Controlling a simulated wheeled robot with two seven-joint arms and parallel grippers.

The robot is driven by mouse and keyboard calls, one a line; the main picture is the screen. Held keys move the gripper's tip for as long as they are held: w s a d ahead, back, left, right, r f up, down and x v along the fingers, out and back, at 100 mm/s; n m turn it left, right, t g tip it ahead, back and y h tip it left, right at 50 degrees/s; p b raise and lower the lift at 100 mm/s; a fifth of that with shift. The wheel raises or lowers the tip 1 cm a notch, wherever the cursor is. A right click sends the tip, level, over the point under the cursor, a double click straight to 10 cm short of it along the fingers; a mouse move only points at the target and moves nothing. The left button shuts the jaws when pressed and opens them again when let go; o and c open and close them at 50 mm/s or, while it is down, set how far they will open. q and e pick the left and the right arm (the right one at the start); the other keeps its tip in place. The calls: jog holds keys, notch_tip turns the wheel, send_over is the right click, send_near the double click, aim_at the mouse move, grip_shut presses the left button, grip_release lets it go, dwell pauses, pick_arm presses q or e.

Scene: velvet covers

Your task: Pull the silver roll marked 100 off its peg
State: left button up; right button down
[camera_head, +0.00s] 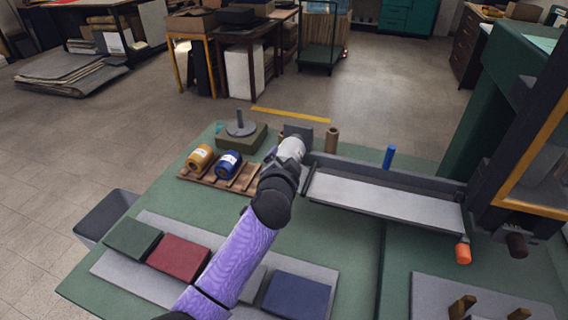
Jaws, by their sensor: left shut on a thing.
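My left arm reaches up from the bottom of the view, and its gripper (292,146) is at the left end of a long grey tray. It is shut on a pale silver, rounded thing that looks like the silver roll (291,149). The hand hides much of it, and I cannot read a 100 on it. A dark square plate (298,131) stands just behind. Any peg inside the roll is hidden, so I cannot tell whether the roll is still on one. My right gripper is not in view.
A yellow roll (199,158) and a blue roll (229,164) lie in a wooden rack (216,181) left of the hand. A grey disc with an upright post (240,126) stands behind them. The grey tray (385,196) extends right. Coloured pads (180,256) lie in front.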

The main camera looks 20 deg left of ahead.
pick_arm(q)
jog(key=shift+s+r+p, duration=0.2)
jog(key=shift+s+p, duration=0.1)
jog(key=shift+p, duration=0.15)
jog(key=shift+s+r+p, duration=0.15)
jog(key=shift+s+p, duration=0.5)
jog(key=s+p, duration=0.6)
jog(key=s, duration=0.7)
jog(key=shift+s+a+r, duration=0.25)
jog(key=shift+s+r, duration=0.1)
jog(key=shift+r, duration=0.1)
jog(key=shift+s, duration=0.1)
jog(key=s, duration=0.4)
jog(key=shift+s+a, duration=0.1)
jog(key=shift+s, duration=0.3)
jog(key=shift+w, duration=0.1)
